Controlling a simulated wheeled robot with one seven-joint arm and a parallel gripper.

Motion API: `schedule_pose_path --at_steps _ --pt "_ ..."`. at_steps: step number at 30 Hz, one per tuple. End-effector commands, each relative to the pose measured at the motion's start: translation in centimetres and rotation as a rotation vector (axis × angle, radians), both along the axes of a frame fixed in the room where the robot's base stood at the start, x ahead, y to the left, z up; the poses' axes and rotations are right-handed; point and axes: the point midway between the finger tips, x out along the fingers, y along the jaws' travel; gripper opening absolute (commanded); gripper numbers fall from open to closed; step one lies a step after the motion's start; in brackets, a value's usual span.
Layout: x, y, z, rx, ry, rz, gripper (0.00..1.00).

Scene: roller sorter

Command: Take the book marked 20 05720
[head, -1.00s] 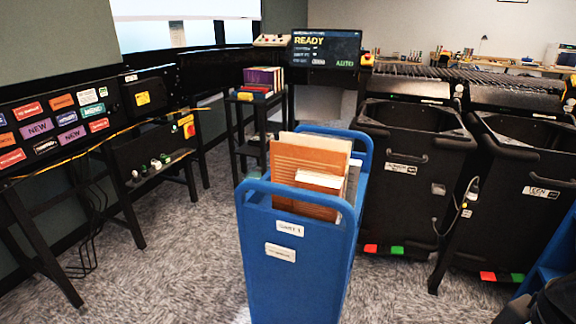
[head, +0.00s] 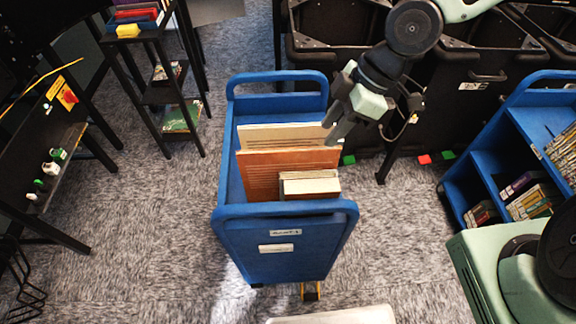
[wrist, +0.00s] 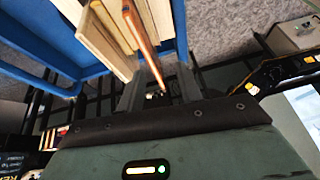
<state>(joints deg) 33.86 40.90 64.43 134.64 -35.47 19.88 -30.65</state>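A blue cart (head: 282,214) stands in the middle of the head view with several books upright in it. A tall cream book (head: 285,134) is at the back, an orange-brown book (head: 262,172) in front of it, and small pale books (head: 310,184) nearest. The number 20 05720 cannot be read on any of them. My gripper (head: 335,137) is at the cart's right side, over the right ends of the tall books. In the wrist view my gripper (wrist: 160,88) has its fingers apart, and the thin orange-brown book (wrist: 140,40) lines up between them; contact cannot be told.
A blue shelf cart (head: 487,165) with books stands at the right. Black bins (head: 455,75) stand behind my arm. A black stand (head: 150,35) with books is at the back left, a black table (head: 50,190) at the left. Carpet left of the cart is clear.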

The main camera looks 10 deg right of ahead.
Motion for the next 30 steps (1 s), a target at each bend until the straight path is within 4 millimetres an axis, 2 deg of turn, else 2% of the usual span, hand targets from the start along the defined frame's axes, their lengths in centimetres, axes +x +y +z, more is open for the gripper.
schedule_pose_path --at_steps 1,3,8,30 --pt "0.8 0.0 1.6 0.044 -0.021 0.007 0.35" --pt "1.7 0.0 2.4 0.084 -0.051 0.022 0.35" --pt "2.5 0.4 2.6 0.121 -0.082 0.038 0.35" --pt "2.6 6.0 -6.3 0.120 -0.081 0.038 0.35"
